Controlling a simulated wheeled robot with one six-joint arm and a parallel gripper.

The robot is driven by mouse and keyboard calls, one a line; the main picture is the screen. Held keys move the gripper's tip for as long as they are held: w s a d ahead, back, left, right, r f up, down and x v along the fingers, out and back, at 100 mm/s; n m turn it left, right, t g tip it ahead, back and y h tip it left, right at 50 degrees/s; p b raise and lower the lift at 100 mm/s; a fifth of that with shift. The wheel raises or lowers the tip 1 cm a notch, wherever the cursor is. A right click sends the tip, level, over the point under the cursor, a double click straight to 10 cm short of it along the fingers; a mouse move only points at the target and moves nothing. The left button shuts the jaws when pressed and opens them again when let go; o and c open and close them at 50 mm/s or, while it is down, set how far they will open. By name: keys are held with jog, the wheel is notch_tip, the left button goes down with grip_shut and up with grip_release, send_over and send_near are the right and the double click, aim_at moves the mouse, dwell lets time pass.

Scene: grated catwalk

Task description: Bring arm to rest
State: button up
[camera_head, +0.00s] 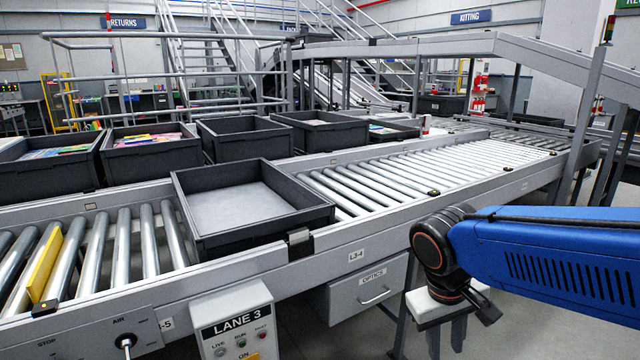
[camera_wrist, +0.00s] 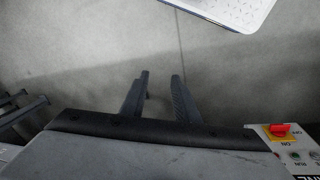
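My blue arm (camera_head: 550,255) reaches in from the right in the head view, its dark wrist joint bent downward. My gripper (camera_head: 447,342) hangs in front of the conveyor frame, right of the OPTICS drawer (camera_head: 368,284), with its fingers pointing down. In the wrist view my gripper (camera_wrist: 160,76) shows two dark fingers apart, with bare grey floor beyond and nothing between them. The lower part of the fingers is cut off at the bottom edge of the head view.
A roller conveyor (camera_head: 330,238) carries an empty dark tote (camera_head: 195,205). A LANE 3 control box (camera_head: 235,325) stands at its front; its red knob (camera_wrist: 279,129) shows in the wrist view. Several more totes stand behind. A white, blue-edged object (camera_wrist: 235,8) lies at the wrist view's top.

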jog(key=s+d+m+t+y, duration=0.2)
jog(key=s+d+t, duration=0.1)
jog(key=s+d, duration=0.2)
jog(key=shift+s+d+r+t, duration=0.2)
jog(key=shift+s+r+t, duration=0.2)
jog(key=shift+s, duration=0.5)
